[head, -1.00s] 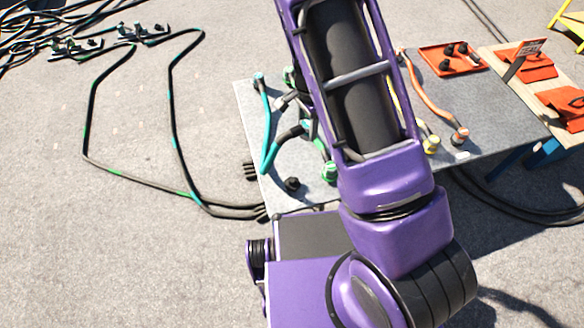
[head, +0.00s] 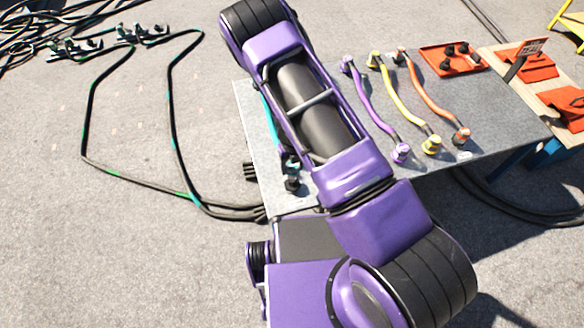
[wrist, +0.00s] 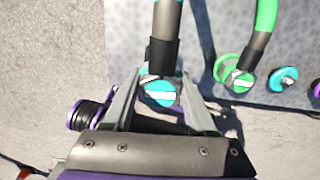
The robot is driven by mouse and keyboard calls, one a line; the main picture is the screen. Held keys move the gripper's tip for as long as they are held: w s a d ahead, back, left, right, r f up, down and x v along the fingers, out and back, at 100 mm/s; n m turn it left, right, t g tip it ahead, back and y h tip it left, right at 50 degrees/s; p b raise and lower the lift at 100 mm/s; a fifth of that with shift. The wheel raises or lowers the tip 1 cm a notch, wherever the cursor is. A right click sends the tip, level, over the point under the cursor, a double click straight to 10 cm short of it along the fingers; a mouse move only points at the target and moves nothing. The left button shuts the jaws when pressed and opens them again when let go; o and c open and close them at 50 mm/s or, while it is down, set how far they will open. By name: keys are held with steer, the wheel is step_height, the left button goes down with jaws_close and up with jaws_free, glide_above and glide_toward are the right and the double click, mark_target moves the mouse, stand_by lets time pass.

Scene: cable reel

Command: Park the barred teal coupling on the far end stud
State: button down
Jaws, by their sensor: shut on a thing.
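The barred teal coupling (wrist: 158,95), a teal disc with a white bar on a dark sleeve, is between the fingers of my gripper (wrist: 160,86) in the wrist view. The gripper is shut on it. Its teal hose (head: 268,118) shows partly beside my arm in the head view, where the arm hides the gripper. A green coupling (wrist: 238,82) with a white bar is to the right of my gripper. Farther right is a teal-ringed round fitting (wrist: 284,79). I cannot tell which fitting is the far end stud. A dark knob (head: 292,184) stands near the bench's front edge.
The grey bench (head: 480,105) also carries purple (head: 372,108), yellow (head: 402,95) and orange (head: 430,85) hoses. An orange tray (head: 452,60) holds dark parts at the back. Dark cables (head: 175,130) lie on the ground to the left.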

steer(key=shift+s+f+m, duration=0.1)
steer(key=shift+f+m, duration=0.3)
steer(key=shift+f+b, duration=1.9)
steer(key=shift+f, duration=0.4)
steer(key=shift+f+b, duration=0.35)
steer(key=shift+f, duration=0.15)
steer(key=shift+c, duration=0.6)
jaws_free()
step_height(320, 180, up, 18)
steer(key=p, duration=0.4)
steer(key=shift+f, duration=0.25)
